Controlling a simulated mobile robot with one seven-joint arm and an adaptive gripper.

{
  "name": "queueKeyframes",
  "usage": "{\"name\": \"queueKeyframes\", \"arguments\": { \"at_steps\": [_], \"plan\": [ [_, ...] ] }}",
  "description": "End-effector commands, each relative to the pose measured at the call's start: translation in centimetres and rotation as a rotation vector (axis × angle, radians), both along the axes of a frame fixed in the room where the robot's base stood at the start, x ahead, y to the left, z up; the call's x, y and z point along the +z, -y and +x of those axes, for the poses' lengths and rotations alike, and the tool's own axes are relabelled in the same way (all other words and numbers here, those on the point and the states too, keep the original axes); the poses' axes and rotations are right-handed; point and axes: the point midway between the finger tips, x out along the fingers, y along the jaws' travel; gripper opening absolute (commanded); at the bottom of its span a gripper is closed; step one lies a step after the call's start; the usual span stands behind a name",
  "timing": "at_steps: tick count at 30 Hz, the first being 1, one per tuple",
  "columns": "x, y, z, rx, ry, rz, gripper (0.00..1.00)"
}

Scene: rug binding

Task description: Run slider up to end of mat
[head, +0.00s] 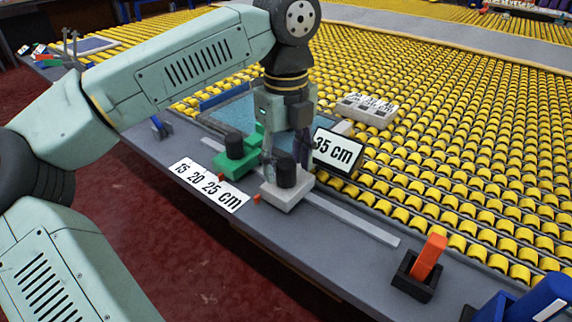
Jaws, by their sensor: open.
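A white slider block (297,195) with a black knob (287,173) sits on a grey rail (350,219) along the table's near edge. My gripper (285,160) points down at the knob, open, with one finger to its left and one to its right. I cannot tell whether the fingers touch it. A green block (228,165) with its own black knob (235,144) stands just left of the gripper. A pale blue mat (238,112) lies behind, partly hidden by my gripper and arm.
A "15 20 25 cm" label (208,186) lies in front of the rail. A "35 cm" sign (337,151) stands close right of my gripper. An orange piece in a black holder (413,283) is at front right. Yellow rollers (460,140) fill the back.

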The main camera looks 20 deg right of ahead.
Motion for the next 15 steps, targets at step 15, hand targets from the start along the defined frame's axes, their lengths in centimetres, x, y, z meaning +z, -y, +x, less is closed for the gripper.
{"name": "queueKeyframes", "arguments": {
  "at_steps": [15],
  "plan": [
    [9.7, 0.1, 0.0, 0.001, 0.003, 0.000, 0.51]
  ]
}}
